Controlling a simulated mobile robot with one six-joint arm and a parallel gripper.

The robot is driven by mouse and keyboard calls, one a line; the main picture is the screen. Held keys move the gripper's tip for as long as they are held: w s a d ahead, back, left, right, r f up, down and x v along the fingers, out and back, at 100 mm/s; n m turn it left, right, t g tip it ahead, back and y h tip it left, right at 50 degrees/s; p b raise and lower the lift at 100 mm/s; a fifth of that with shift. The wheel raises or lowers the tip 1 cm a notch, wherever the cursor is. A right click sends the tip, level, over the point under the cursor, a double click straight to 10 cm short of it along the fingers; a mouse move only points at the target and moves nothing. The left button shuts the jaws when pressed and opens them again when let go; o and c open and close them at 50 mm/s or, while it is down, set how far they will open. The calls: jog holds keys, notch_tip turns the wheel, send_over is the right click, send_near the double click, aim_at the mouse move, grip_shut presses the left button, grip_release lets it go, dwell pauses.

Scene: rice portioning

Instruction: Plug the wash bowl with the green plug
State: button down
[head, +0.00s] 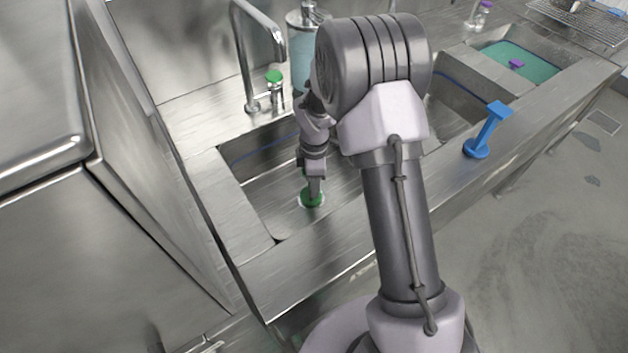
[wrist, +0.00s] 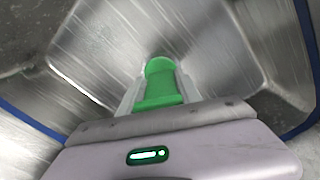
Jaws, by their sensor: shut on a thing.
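The green plug (head: 312,197) is low in the left wash bowl (head: 262,195), at a pale ring on the bowl's floor. My gripper (head: 315,188) points down into this bowl, shut on the plug's upper part. In the wrist view the green plug (wrist: 158,82) stands between the two pale fingers of my gripper (wrist: 157,92). The plug's underside is hidden, so I cannot tell whether it is seated in the drain or just above it.
A tap (head: 243,60) with a green-topped knob (head: 274,77) stands behind the bowl. A blue plug-like tool (head: 487,130) stands on the front rim to the right. A further basin (head: 520,60) holds teal water and a purple item (head: 516,64). A steel panel (head: 150,170) rises at left.

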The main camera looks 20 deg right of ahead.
dwell(0.4)
jog(key=c, duration=0.7)
grip_release()
jog(key=shift+c, duration=0.2)
notch_tip(320, 180, up, 20)
jog(key=p, duration=1.6)
jog(key=shift+p, duration=0.3)
jog(key=shift+f, duration=0.1)
